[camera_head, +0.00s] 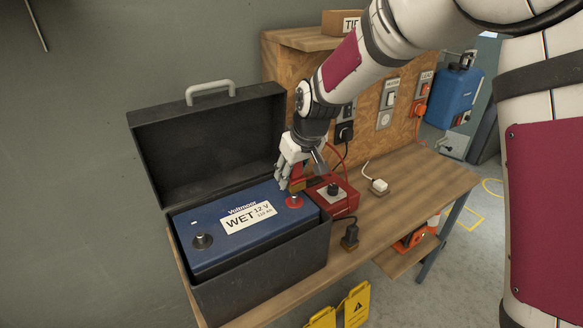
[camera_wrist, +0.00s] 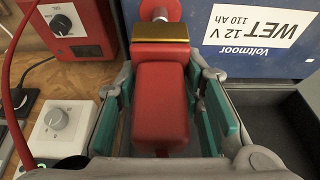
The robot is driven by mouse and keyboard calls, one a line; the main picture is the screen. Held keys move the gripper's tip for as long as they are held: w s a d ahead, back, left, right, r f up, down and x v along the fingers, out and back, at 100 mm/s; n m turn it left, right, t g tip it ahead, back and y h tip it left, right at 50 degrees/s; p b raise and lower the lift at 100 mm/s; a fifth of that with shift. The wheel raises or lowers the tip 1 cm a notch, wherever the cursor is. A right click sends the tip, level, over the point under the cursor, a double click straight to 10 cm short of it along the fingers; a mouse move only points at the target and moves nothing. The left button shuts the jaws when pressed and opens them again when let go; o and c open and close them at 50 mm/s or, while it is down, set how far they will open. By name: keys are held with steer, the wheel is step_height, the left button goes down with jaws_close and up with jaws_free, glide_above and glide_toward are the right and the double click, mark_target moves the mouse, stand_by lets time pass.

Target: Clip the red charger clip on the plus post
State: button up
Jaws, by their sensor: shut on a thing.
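My gripper (camera_head: 287,178) is shut on the red charger clip (camera_wrist: 163,100), with its teal pads on both sides of the clip's red body. The clip's brass jaw (camera_wrist: 159,32) points at the plus post, which has a red base (camera_head: 294,202) and stands on the right end of the blue battery (camera_head: 235,248). In the wrist view the red post top (camera_wrist: 160,8) lies just beyond the brass jaw. I cannot tell whether they touch. The other post (camera_head: 202,241) is dark, at the battery's left front.
The battery sits in a black case (camera_head: 262,283) with its lid open behind. The red charger (camera_head: 340,197) with a dial stands right of the battery; its red cable runs close by. The right bench top (camera_head: 435,175) is clear.

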steer(key=shift+f+b, duration=0.45)
steer(key=shift+f, duration=1.95)
steer(key=o, duration=1.3)
steer(key=v, duration=1.1)
steer(key=shift+r, duration=0.4)
steer(key=s+d+r+m+t+h, duration=0.1)
steer(key=s+d+r+m+h, duration=0.15)
steer(key=s+d+r, duration=0.7)
steer(key=s+d+m, duration=0.2)
steer(key=s+d, duration=0.2)
steer(key=s, duration=0.4)
steer(key=s+d+m, duration=0.2)
steer(key=s+d, duration=0.2)
steer(key=s, duration=0.5)
steer(key=shift+d+f+t, duration=0.35)
steer(key=shift+d+t, duration=0.05)
